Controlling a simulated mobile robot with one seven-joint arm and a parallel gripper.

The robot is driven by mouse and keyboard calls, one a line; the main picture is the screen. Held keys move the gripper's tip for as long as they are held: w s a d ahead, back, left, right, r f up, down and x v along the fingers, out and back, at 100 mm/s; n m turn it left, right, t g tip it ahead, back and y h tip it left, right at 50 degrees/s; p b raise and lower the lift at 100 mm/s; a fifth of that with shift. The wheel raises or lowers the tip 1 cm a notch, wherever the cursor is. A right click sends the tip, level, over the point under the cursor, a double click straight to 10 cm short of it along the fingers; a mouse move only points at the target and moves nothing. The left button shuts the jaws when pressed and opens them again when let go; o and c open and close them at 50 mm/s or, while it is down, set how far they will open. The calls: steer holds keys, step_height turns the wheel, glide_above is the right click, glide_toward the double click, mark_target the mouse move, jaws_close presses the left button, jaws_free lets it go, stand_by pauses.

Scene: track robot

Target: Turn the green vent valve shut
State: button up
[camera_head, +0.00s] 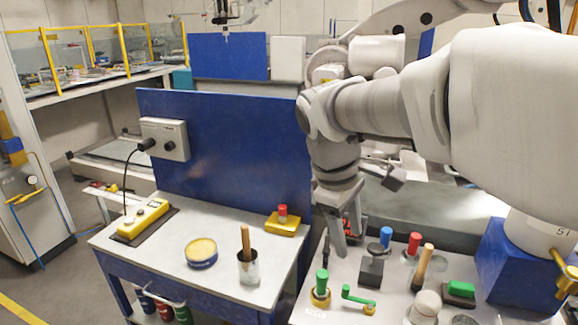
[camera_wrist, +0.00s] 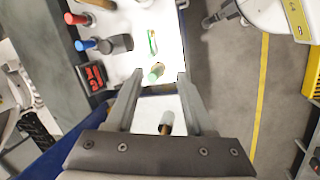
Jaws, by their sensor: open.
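A green crank-like handle (camera_head: 360,297) on a brass base lies low on the right bench; it seems to be the green piece at the top in the wrist view (camera_wrist: 152,42). Left of it an upright green grip (camera_head: 322,282) stands on a round brass base; in the wrist view the green grip (camera_wrist: 155,72) appears between my fingertips. I cannot tell for certain which is the vent valve. My gripper (camera_head: 345,242) is open and empty, pointing down above the bench's back left part, behind the upright grip. No contact shows.
Blue (camera_head: 386,237) and red (camera_head: 414,243) handles, a wooden handle (camera_head: 423,266) and a green-topped block (camera_head: 459,291) crowd the bench. A blue block (camera_head: 512,268) stands at right. The left table holds a cup with a wooden handle (camera_head: 247,265), a tin (camera_head: 201,254) and a yellow pendant (camera_head: 144,218).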

mark_target(346, 288)
steer(key=w+a+f+n+g+h+b, duration=0.2)
steer(key=w+a+f+n+b, duration=0.1)
steer(key=w+f+n, duration=0.45)
steer(key=shift+m, duration=0.75)
steer(key=b+x, duration=0.1)
steer(key=x, duration=0.4)
steer(key=b+x, duration=0.1)
steer(key=x, duration=0.5)
steer(key=w+x, duration=0.1)
steer(key=x, duration=0.5)
steer(key=shift+w+f+b, duration=0.1)
steer(key=shift+f+b, duration=0.25)
steer(key=shift+b, duration=0.05)
steer(key=shift+c, duration=0.2)
jaws_close()
steer(key=shift+w+r, duration=0.1)
